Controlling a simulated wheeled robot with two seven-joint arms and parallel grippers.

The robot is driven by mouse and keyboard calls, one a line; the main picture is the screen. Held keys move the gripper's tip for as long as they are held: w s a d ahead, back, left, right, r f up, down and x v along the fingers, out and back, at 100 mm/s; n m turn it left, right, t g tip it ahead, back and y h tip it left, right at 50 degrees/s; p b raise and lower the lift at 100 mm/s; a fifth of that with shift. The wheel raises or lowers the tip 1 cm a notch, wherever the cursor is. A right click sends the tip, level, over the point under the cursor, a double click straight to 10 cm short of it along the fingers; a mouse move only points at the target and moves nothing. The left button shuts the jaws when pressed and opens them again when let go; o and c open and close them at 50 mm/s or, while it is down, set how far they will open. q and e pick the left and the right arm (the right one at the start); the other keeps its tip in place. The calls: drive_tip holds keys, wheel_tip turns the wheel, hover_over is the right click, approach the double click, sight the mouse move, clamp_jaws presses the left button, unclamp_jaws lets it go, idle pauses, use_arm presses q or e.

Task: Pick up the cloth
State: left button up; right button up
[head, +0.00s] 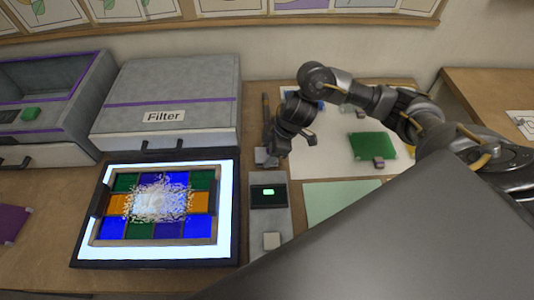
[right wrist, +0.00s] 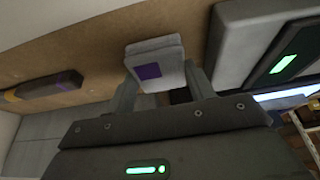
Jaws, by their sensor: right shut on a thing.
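The cloth (right wrist: 153,62) is a small grey folded pad with a purple square on it. My right gripper (right wrist: 166,78) is shut on it, with one finger on each side. In the head view the right gripper (head: 268,152) points down behind the display device, with the grey cloth (head: 262,157) at its tips. I cannot tell whether the cloth touches the table or hangs just above it. My left gripper is not in view.
A grey device (head: 283,222) with a green display stands just in front of the cloth. A lit panel (head: 88,232) with a coloured glass frame (head: 165,243) and whitish bits lies left of it. The Filter box (head: 180,85) stands behind. A green piece (head: 370,145) lies right.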

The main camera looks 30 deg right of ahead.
drive_tip(key=shift+r, duration=0.6)
drive_tip(key=s+a+r+p, duration=0.6)
drive_tip(key=s+a+r, duration=0.3)
drive_tip(key=s+r, duration=0.1)
drive_tip(key=shift+s+r, duration=0.4)
drive_tip(key=shift+r, duration=0.5)
